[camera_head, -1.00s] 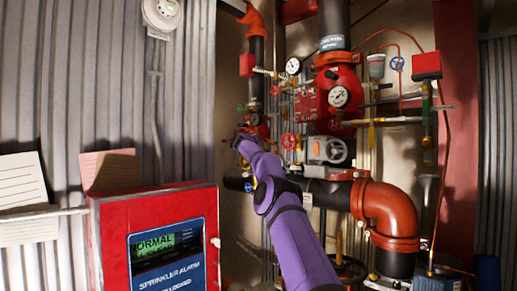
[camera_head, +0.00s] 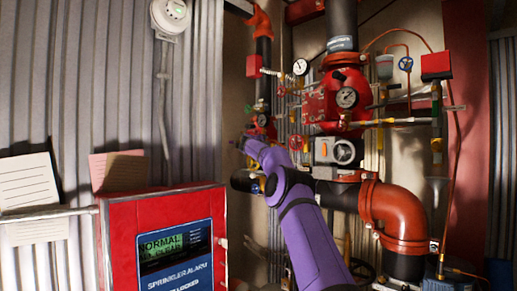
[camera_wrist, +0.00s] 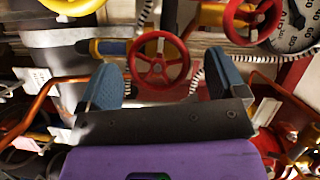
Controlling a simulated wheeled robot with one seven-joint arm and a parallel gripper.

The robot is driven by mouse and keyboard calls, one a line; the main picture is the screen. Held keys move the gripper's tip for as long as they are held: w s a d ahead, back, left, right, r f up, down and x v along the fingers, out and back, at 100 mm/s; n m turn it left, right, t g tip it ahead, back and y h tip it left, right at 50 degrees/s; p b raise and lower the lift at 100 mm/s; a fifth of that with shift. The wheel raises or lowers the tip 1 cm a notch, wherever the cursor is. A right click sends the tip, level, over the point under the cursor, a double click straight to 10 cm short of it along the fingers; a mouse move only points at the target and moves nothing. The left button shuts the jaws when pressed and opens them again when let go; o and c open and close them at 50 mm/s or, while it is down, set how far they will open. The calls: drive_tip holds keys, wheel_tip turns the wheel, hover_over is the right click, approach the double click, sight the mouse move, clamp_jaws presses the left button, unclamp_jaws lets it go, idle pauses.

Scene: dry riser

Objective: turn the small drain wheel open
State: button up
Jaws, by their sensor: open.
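A small red spoked wheel (camera_wrist: 160,60) shows in the wrist view, between and beyond my fingertips. It has a dark hub and is the wheel nearest the gap. No label marks it as the drain wheel. My gripper (camera_wrist: 160,88) is open, with one blue-grey finger on each side of the wheel and nothing clearly gripped. Whether the fingers touch the rim I cannot tell. In the head view my gripper (camera_head: 243,143) is small, by the dark pipe at the left of the pipework, and its fingers are hard to make out.
Another red wheel (camera_wrist: 252,17) and a dial gauge (camera_wrist: 292,25) are at upper right in the wrist view; a yellow wheel (camera_wrist: 72,5) is upper left.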

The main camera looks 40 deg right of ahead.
drive_tip(key=v, duration=0.9)
drive_tip(key=shift+s, duration=0.15)
drive_tip(key=shift+a+f, duration=0.1)
drive_tip(key=shift+w+d+f+m+h, duration=0.15)
drive_tip(key=shift+w+d+m+h, duration=0.6)
drive_tip(key=shift+d+m, duration=0.85)
drive_tip(key=shift+w+d+f+m+h, duration=0.1)
drive_tip(key=shift+w+d+m+h, duration=0.3)
drive_tip(key=shift+w+d+m, duration=0.9)
drive_tip(key=shift+w+d+f+m+h, duration=0.15)
drive_tip(key=shift+w+d+m+h, duration=0.45)
drive_tip(key=shift+d+m, duration=1.25)
drive_tip(key=shift+d, duration=0.1)
